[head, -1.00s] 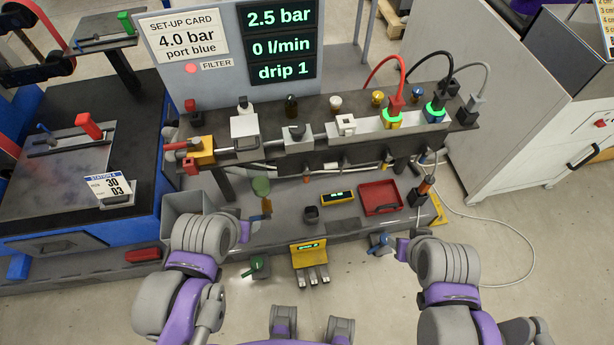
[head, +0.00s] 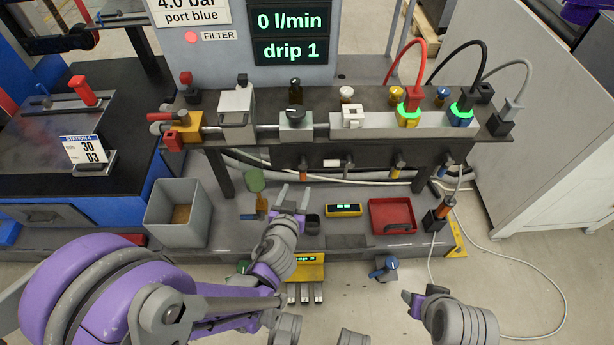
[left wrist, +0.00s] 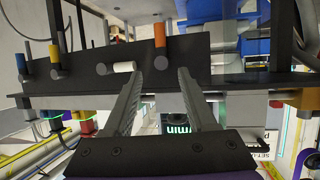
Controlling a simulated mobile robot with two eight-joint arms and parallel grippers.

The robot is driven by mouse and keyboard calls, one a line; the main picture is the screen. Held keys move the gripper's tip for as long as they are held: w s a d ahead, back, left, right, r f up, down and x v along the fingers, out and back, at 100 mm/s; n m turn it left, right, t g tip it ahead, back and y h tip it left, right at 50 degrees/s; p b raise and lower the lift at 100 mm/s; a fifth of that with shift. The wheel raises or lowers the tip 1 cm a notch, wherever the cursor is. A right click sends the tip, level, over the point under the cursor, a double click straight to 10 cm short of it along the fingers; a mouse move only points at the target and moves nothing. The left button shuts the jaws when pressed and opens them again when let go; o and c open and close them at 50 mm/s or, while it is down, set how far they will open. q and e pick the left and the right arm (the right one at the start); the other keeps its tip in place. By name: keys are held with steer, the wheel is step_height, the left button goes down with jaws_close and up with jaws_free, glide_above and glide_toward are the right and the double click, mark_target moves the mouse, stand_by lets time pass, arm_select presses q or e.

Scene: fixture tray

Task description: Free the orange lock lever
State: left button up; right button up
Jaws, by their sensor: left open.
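An orange lever (left wrist: 160,35) shows in the left wrist view, upright on a grey round pivot on the dark plate under the bench. My left gripper (head: 293,194) is open and empty below the bench's front edge. In the left wrist view its two fingertips (left wrist: 172,69) point at the plate close to the orange lever's pivot.
Similar levers sit along the plate, with a white tag (left wrist: 122,67), a blue one (left wrist: 54,51) and a yellow one (left wrist: 22,101). Below are a grey bin (head: 178,236), a red tray (head: 413,216) and a yellow display box (head: 344,210). Bench valves and cables stand above.

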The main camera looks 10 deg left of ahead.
mark_target(302, 170)
arm_select(q)
steer(key=b+x, duration=0.2)
steer(key=x, duration=0.8)
steer(key=shift+w+a+f, duration=0.1)
steer(key=shift+w, duration=0.05)
jaws_close()
stand_by(1.1)
